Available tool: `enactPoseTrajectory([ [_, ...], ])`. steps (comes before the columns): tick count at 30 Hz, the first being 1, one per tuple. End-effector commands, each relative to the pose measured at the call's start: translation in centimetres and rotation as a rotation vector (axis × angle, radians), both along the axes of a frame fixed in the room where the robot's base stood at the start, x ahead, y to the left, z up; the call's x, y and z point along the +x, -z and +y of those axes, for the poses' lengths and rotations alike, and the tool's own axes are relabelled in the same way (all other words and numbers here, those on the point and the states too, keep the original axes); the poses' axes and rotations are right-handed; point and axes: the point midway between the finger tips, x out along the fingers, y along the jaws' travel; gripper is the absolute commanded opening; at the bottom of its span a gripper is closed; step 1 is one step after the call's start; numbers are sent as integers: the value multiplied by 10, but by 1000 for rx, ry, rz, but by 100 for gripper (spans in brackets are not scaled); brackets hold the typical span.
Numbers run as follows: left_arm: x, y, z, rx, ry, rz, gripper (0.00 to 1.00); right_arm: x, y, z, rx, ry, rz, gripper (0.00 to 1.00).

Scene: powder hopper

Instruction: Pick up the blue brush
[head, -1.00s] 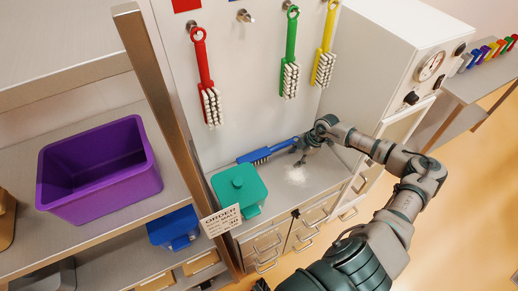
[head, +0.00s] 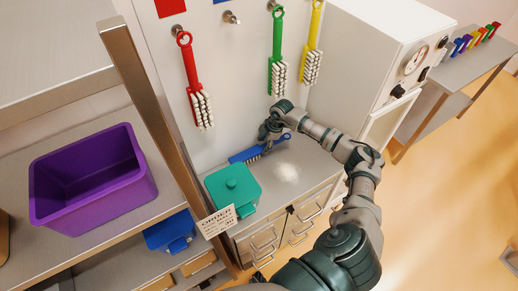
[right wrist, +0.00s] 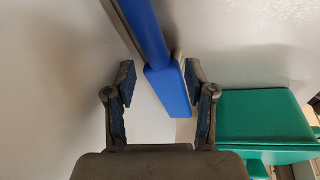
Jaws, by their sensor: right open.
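The blue brush (head: 241,157) lies on the steel counter by the back panel, behind the green lidded box. My right gripper (head: 264,141) is over the brush and hides part of it. In the right wrist view my right gripper (right wrist: 160,82) is open, one finger on each side of the brush (right wrist: 168,85). The brush's handle runs up out of the top of that view. I cannot tell whether a finger touches it. My left gripper is not in view.
The green lidded box (head: 233,188) stands close to the brush. White powder (head: 286,173) lies on the counter. Red (head: 190,65), green (head: 277,40) and yellow (head: 314,40) brushes hang on the panel. A metal post (head: 160,110) and purple bin (head: 95,185) are at left.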

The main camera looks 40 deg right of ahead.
Motion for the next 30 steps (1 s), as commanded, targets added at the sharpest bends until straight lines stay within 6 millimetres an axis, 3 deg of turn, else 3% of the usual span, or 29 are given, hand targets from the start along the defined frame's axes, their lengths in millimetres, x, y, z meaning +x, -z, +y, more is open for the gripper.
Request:
enactPoseTrajectory([
  [5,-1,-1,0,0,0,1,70,4,25,3,0,1,2,54],
  [13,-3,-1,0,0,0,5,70,4,29,4,-1,0,0,54],
  [20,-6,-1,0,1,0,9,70,5,29,4,0,0,0,2],
  [30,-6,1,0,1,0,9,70,5,23,4,-1,0,-2,1],
])
